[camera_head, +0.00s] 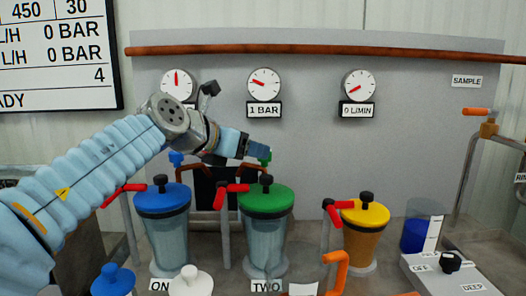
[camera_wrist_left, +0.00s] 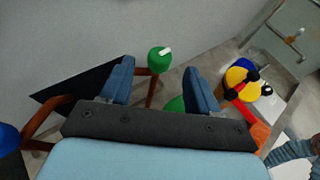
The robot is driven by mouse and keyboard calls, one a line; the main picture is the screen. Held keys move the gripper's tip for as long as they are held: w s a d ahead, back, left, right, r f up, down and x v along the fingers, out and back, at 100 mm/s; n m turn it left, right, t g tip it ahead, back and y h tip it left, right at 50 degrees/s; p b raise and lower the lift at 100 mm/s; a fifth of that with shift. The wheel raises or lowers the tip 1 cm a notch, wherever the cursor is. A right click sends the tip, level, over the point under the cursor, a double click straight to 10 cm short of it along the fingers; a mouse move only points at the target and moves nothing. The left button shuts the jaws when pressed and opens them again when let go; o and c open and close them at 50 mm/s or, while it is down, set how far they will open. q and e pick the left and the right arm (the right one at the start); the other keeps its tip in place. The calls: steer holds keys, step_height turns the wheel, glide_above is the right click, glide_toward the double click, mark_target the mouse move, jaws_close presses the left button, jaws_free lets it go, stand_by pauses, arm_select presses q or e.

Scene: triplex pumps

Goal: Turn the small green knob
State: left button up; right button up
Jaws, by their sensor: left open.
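The small green knob (camera_head: 265,154) sits on a pipe behind the green-lidded vessel, mostly hidden by my left gripper in the head view. In the left wrist view the knob (camera_wrist_left: 159,60) is round and green with a white mark on top, on a reddish-brown pipe. My left gripper (camera_head: 258,151) comes in from the left, its blue fingers close to the knob. In the left wrist view its fingers (camera_wrist_left: 158,67) are apart, and the knob shows between them near the tips. No contact can be made out.
Below stand vessels with blue (camera_head: 162,199), green (camera_head: 266,201) and yellow (camera_head: 366,215) lids, with red levers beside them. A small blue knob (camera_head: 176,158) is left of the gripper. Gauges (camera_head: 264,84) hang on the grey panel behind. A control box (camera_head: 450,270) stands at right.

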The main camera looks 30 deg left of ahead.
arm_select(q)
steer(key=x, duration=0.6)
steer(key=c, duration=1)
steer(key=shift+s+a+r+n+y, duration=0.2)
steer(key=shift+r+n+y, duration=0.05)
steer(key=shift+n+y, duration=0.25)
steer(key=shift+c, duration=0.2)
steer(key=shift+w+d+n+y, duration=0.1)
steer(key=shift+d+n+y, duration=0.05)
steer(key=shift+n+y, duration=0.9)
steer(key=shift+d+n+y, duration=0.15)
steer(key=shift+n+y, duration=0.7)
steer(key=shift+y, duration=0.4)
steer(key=o, duration=1)
steer(key=shift+w+f, duration=0.1)
